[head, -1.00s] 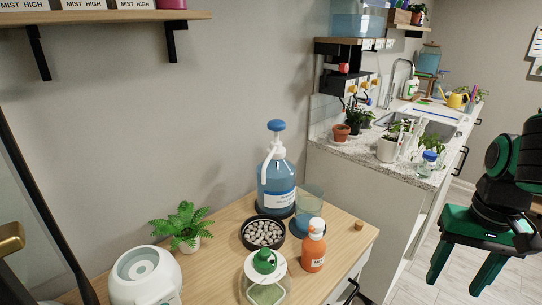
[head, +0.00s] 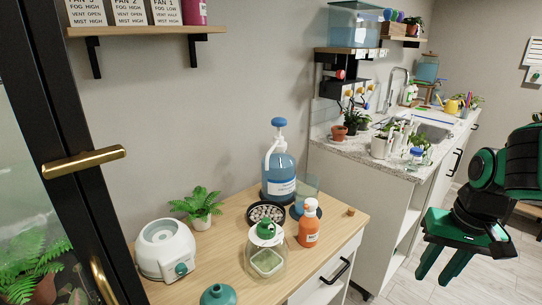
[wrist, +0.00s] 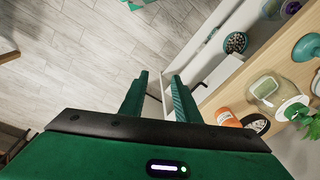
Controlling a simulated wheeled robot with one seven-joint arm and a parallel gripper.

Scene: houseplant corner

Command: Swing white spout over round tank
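A large blue pump bottle (head: 279,172) with a blue knob stands at the back of the wooden counter. Its white spout (head: 268,158) curves down on the bottle's left side. I cannot tell for sure which thing is the round tank; a round clear jar with a green top (head: 266,258) stands nearer, and it also shows in the wrist view (wrist: 264,87). My gripper (head: 433,278) is right of the counter, well away from the bottle. In the wrist view my gripper (wrist: 159,75) is open and empty, with floor between the fingers.
An orange bottle (head: 308,230), a dark pebble dish (head: 262,207), a white round device (head: 165,249), a fern (head: 199,207) and a teal flask (head: 218,294) crowd the counter. A dark-framed glass door (head: 75,150) is at left.

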